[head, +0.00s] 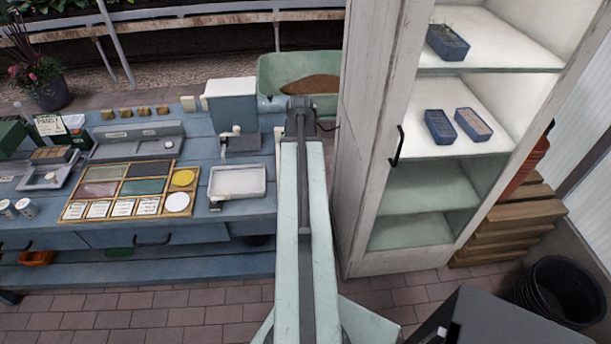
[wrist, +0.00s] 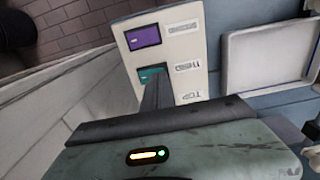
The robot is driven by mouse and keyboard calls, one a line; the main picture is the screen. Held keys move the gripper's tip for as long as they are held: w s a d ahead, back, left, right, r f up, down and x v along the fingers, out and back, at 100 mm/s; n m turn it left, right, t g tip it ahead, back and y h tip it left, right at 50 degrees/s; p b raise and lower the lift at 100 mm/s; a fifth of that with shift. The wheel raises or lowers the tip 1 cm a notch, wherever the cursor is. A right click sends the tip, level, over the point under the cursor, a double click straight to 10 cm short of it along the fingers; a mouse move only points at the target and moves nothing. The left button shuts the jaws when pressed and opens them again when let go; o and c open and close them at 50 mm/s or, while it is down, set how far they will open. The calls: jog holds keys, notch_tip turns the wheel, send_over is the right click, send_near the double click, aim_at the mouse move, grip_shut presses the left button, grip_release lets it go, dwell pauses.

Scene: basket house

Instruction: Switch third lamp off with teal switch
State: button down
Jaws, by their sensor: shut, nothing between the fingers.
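A cream switch plate (wrist: 197,50) stands in the wrist view, with its labels upside down. It carries a purple switch (wrist: 143,36) and, closer to me, a teal switch (wrist: 150,72) beside a label that seems to read THIRD. My gripper (wrist: 155,82) is shut and empty; its dark fingertips overlap the lower part of the teal switch. I cannot tell whether they touch it.
A tall white cabinet (head: 365,150) stands close on the right of my arm, with blue trays on its upper shelves. The blue bench (head: 225,228) on the left holds a seed tray (head: 130,188) and a white tray (head: 237,180). A green trough (head: 285,68) lies beyond.

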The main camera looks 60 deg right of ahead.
jog(key=shift+f+b, duration=0.5)
jog(key=shift+f, duration=0.05)
jog(key=shift+r, duration=0.15)
notch_tip(320, 180, up, 7)
jog(key=p, duration=0.7)
